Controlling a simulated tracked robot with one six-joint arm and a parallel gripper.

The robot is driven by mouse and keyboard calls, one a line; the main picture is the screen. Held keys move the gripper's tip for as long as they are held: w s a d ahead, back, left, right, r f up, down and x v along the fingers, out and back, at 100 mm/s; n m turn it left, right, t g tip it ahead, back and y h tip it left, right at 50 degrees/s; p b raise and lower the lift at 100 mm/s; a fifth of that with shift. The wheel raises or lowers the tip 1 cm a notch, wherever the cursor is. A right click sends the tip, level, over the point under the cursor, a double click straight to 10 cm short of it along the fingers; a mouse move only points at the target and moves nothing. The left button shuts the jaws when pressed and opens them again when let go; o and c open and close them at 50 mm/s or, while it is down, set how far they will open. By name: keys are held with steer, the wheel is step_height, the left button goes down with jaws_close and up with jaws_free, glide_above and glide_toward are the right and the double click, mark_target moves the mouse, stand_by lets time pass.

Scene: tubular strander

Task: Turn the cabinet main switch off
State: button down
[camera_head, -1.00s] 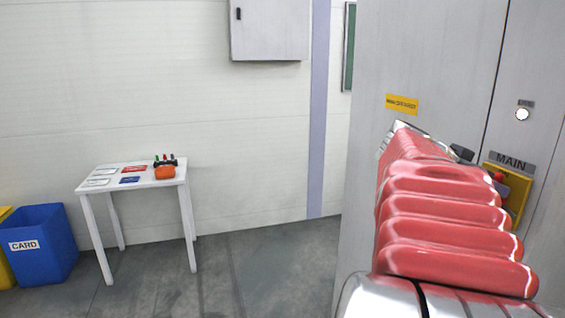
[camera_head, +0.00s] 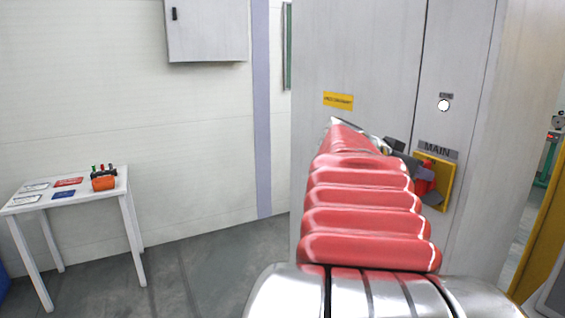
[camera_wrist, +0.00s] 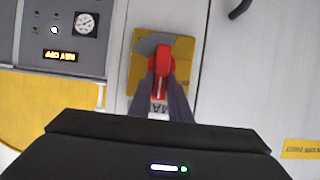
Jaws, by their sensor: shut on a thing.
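The cabinet main switch is a red handle (camera_wrist: 161,72) on a yellow plate (camera_head: 447,185), set on the grey cabinet (camera_head: 360,60) under a "MAIN" label (camera_head: 437,149). In the wrist view my gripper (camera_wrist: 163,80) is at the handle, with a dark finger on each side, shut on it. The handle lies along the line of the fingers in that view. In the head view my red arm reaches up to the switch, and my gripper (camera_head: 425,180) partly covers the handle and plate.
A white round lamp or button (camera_head: 443,105) sits above the label. A yellow sticker (camera_head: 338,101) is on the cabinet's left. A white table (camera_head: 128,185) with an orange item (camera_head: 104,183) stands at left. A panel with a gauge (camera_wrist: 85,24) shows in the wrist view. Floor between table and cabinet is clear.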

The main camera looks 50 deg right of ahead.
steer(key=shift+w, duration=0.1)
steer(key=shift+w+d+f+n+g, duration=0.25)
steer(key=shift+w+f+n+g, duration=0.35)
steer(key=shift+n+g, duration=1.15)
steer(key=shift+w+d+f+n+g, duration=0.2)
steer(key=shift+w+f+n+g, duration=0.4)
steer(key=shift+n, duration=2.2)
steer(key=shift+w+d+f+n+g, duration=0.35)
steer(key=shift+f+n+g, duration=0.3)
steer(key=shift+n+g, duration=1.15)
steer(key=shift+a+n+t, duration=0.1)
steer(key=shift+n+t, duration=0.25)
steer(key=shift+n, duration=0.2)
steer(key=c, duration=1.6)
jaws_free()
steer(key=shift+c, duration=0.2)
steer(key=v, duration=1.4)
